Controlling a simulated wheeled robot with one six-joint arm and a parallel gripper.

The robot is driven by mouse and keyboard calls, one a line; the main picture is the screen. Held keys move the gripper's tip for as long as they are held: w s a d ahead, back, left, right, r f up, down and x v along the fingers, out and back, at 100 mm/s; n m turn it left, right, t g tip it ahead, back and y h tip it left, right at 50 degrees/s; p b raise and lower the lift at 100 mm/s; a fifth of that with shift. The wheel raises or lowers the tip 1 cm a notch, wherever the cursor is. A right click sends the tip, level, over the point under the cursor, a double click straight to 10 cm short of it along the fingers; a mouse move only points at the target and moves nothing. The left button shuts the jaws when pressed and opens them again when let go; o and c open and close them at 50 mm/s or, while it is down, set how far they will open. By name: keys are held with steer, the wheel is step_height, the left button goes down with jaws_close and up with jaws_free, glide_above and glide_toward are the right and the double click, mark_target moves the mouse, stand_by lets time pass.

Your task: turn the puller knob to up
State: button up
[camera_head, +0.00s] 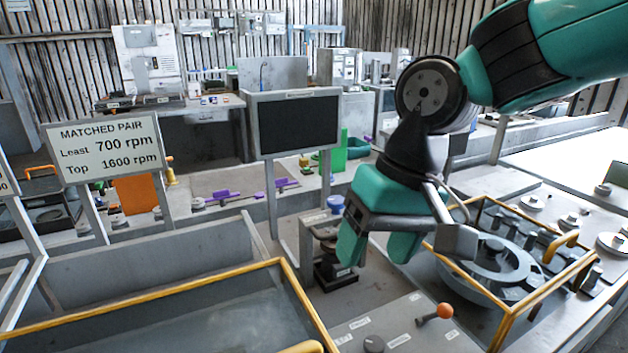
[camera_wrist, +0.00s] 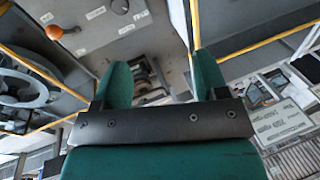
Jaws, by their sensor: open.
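My gripper (camera_head: 377,248) is open and empty, fingers pointing down, above the bench; in the wrist view its two green fingers (camera_wrist: 160,66) stand well apart. A grey panel (camera_head: 405,310) at the bottom carries a dark round knob (camera_head: 374,344) and a lever with an orange ball (camera_head: 445,310). The knob (camera_wrist: 119,6) and ball (camera_wrist: 54,32) also show at the top left of the wrist view. The small labels are too blurred to read, so I cannot tell which control is the puller knob or its setting. My gripper is apart from both controls.
A yellow-edged guard frame (camera_head: 507,320) surrounds a round housing (camera_head: 490,265) to the right. A yellow-rimmed bin (camera_head: 180,292) lies left. A dark screen (camera_head: 298,124) stands behind.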

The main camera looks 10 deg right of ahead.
steer(key=w+d+r+m+h+p, duration=0.1)
steer(key=w+r+m+p, duration=0.25)
steer(key=w+m, duration=0.35)
steer(key=w+r+m+h+p, duration=0.1)
steer(key=w+r+m+p, duration=0.1)
steer(key=w+r+m, duration=0.45)
steer(key=m+h+p, duration=0.1)
steer(key=m+p, duration=0.3)
steer(key=m, duration=0.5)
glide_above(335, 199)
step_height(335, 199, down, 17)
steer(key=p, duration=0.4)
steer(key=shift+r, duration=0.15)
steer(key=shift+c, duration=0.5)
